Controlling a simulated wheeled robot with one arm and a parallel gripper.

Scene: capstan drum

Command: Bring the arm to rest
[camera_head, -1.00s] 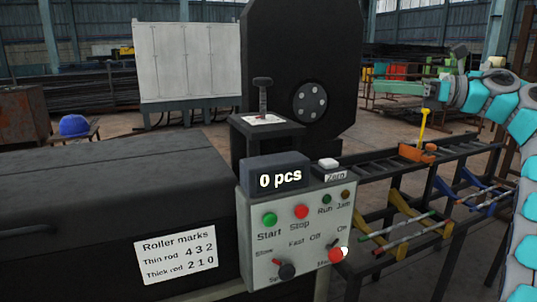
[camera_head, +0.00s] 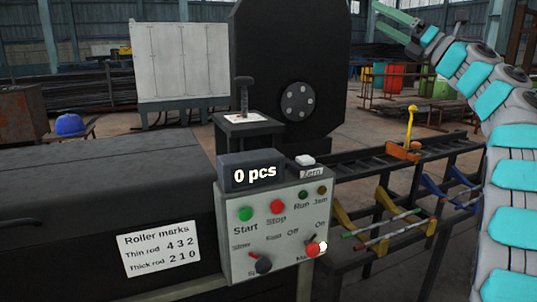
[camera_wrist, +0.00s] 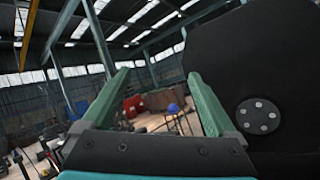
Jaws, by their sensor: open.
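My gripper (camera_head: 398,22) is at the top right of the head view, raised above the rod rack and pointing up and to the left. Its green fingers are apart and hold nothing. In the wrist view my gripper (camera_wrist: 157,92) shows two green fingers spread wide, with only the hall behind them. My teal and grey arm rises along the right edge of the head view.
The control box (camera_head: 275,235) with its "0 pcs" display stands at the centre. The black machine with a drum disc (camera_head: 298,101) is behind it. The rack (camera_head: 400,150), with a yellow-handled orange clamp (camera_head: 408,148), is right of it. A white cabinet (camera_head: 180,60) stands farther back.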

